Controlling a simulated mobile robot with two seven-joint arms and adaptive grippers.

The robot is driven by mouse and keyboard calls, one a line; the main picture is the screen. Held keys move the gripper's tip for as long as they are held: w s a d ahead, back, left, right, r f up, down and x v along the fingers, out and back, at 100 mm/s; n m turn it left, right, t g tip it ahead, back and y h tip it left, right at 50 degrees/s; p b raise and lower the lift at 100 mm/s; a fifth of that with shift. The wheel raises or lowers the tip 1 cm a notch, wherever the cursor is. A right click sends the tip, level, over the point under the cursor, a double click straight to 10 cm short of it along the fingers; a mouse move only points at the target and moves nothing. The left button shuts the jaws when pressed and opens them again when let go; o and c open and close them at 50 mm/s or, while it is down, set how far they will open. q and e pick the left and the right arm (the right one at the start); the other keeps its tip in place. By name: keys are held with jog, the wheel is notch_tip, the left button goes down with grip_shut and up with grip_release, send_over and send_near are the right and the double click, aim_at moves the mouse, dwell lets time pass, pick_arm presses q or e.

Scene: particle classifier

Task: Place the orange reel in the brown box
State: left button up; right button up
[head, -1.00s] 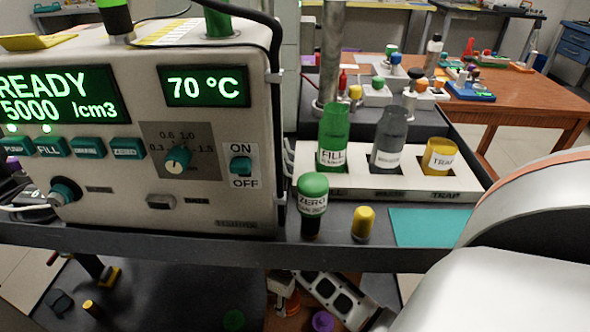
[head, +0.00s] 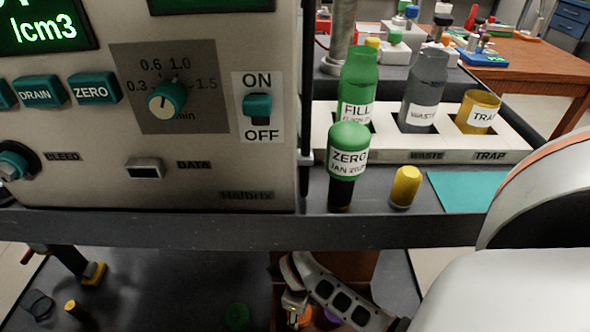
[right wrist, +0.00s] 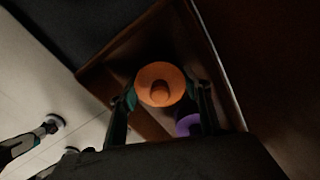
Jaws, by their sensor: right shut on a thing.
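My right gripper (right wrist: 160,104) is shut on the orange reel (right wrist: 160,80) in the right wrist view, one finger on each side of it. The reel is over the brown box (right wrist: 204,38), whose walls show around it. I cannot tell whether the reel touches the box floor. In the head view the right gripper (head: 296,305) is low under the bench edge, with a bit of the orange reel (head: 305,318) below it. The brown box (head: 362,264) is partly hidden by my arm. My left gripper is not in view.
A purple reel (right wrist: 187,124) lies in the box beside the right finger. A green reel (head: 237,316) lies on the dark lower shelf. Above, the bench edge (head: 150,230) carries the instrument (head: 220,60), a ZERO bottle (head: 348,160) and a yellow vial (head: 405,187).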

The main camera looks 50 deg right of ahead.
jog(key=shift+w, duration=0.1)
jog(key=shift+f, duration=0.1)
jog(key=o, duration=0.8)
jog(key=shift+f, duration=0.1)
jog(key=o, duration=0.4)
